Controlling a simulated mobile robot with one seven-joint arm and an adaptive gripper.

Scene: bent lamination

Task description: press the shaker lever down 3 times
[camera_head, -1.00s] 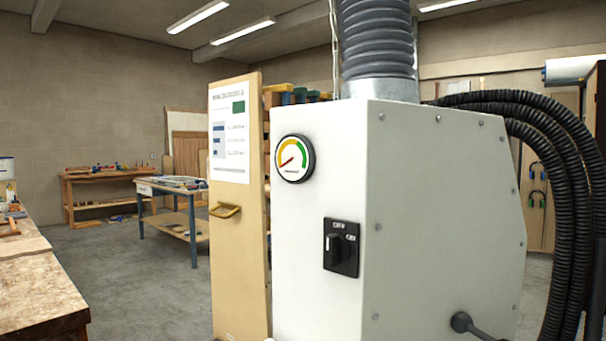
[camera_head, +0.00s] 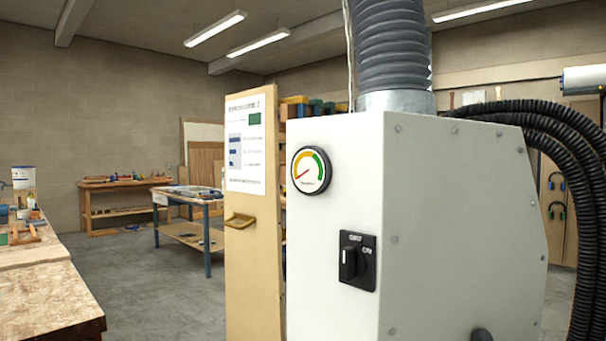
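A large white machine cabinet (camera_head: 450,230) fills the right half of the head view. A dark round knob (camera_head: 482,336) shows at the bottom edge on its right side face; it looks like the end of the shaker lever, and the rest is cut off below the frame. On the front face are a round gauge (camera_head: 311,170), its needle at the red end, and a black rotary switch (camera_head: 357,261) marked OFF and ON, its handle upright. My gripper is not in view.
A tall wooden panel (camera_head: 252,290) with a handle stands left of the cabinet. Black hoses (camera_head: 585,170) arch on the right. A workbench (camera_head: 45,300) is at the lower left. Grey floor (camera_head: 160,290) lies open between bench and panel.

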